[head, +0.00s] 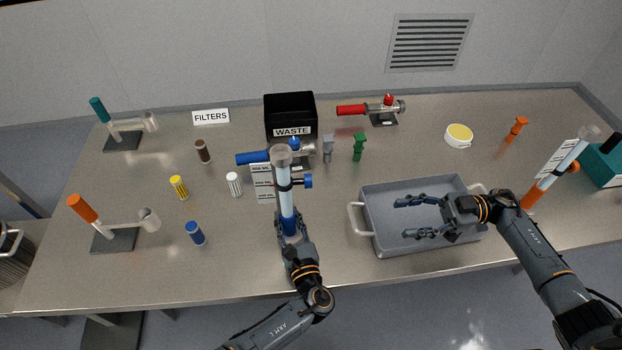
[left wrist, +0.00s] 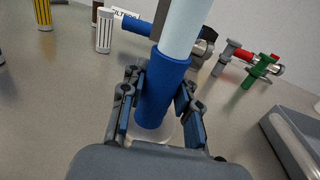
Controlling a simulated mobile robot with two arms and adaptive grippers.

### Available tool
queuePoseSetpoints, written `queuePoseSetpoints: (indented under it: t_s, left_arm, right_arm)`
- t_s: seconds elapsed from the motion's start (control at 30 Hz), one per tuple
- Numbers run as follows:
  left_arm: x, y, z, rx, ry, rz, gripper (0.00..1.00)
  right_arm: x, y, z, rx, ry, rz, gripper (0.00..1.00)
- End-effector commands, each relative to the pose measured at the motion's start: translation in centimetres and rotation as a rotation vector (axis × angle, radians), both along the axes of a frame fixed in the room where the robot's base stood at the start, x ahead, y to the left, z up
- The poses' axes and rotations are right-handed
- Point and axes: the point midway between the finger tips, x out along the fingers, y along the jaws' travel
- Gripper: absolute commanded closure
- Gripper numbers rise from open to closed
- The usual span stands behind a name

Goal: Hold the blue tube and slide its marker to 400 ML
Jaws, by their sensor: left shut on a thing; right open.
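The blue tube (head: 286,205) stands roughly upright in the middle of the table, with a clear upper part, a dark band and a blue knob (head: 308,181) at its side that looks like the marker. My left gripper (head: 292,238) is shut on its blue lower part, which also shows between the fingers in the left wrist view (left wrist: 160,92). A white label card (head: 263,184) is partly hidden behind the tube; its text is too small to read. My right gripper (head: 398,217) is open and empty, above the grey tray.
The grey tray (head: 366,222) lies right of the tube. Behind the tube are a blue-handled valve (head: 252,158) and the black waste box (head: 290,108). Small cylinders stand to the left. An orange tube (head: 535,192) stands at the right, beside my right arm.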

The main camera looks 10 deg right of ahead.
Motion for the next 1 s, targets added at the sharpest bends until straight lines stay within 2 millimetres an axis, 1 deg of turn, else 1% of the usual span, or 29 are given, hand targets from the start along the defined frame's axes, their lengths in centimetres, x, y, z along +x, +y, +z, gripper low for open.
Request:
queuePoseSetpoints:
  t_s: [0.03,0.1,0.2,0.33,0.47,0.63,0.9,1.0]
  left_arm:
    - [0.0,0.0,-0.1,0.000,0.001,-0.001,1.00]
    - [0.0,0.0,0.0,0.000,0.001,-0.001,1.00]
    - [0.0,0.0,0.0,0.000,0.001,-0.001,1.00]
    - [0.0,0.0,0.0,0.000,0.001,0.000,1.00]
    - [0.0,0.0,-0.1,0.000,0.001,0.000,1.00]
    - [0.0,0.0,-0.1,0.000,0.001,0.000,1.00]
    - [-0.1,0.0,-0.1,0.001,0.001,0.000,1.00]
    - [-0.1,0.0,-0.1,0.001,0.001,0.000,1.00]
  right_arm:
    - [1.7,1.7,0.2,-0.002,0.031,-0.006,0.48]
    - [3.6,3.3,0.9,-0.015,0.055,-0.016,0.48]
    - [6.0,5.2,1.8,-0.033,0.082,-0.029,0.48]
    - [8.1,6.9,2.8,-0.050,0.107,-0.043,0.48]
    - [8.9,8.0,3.2,-0.058,0.119,-0.049,0.48]
    - [9.0,10.0,3.2,-0.056,0.122,-0.049,0.48]
    - [9.2,15.4,3.3,-0.053,0.121,-0.049,0.48]
    - [9.3,17.2,3.3,-0.054,0.122,-0.049,0.48]
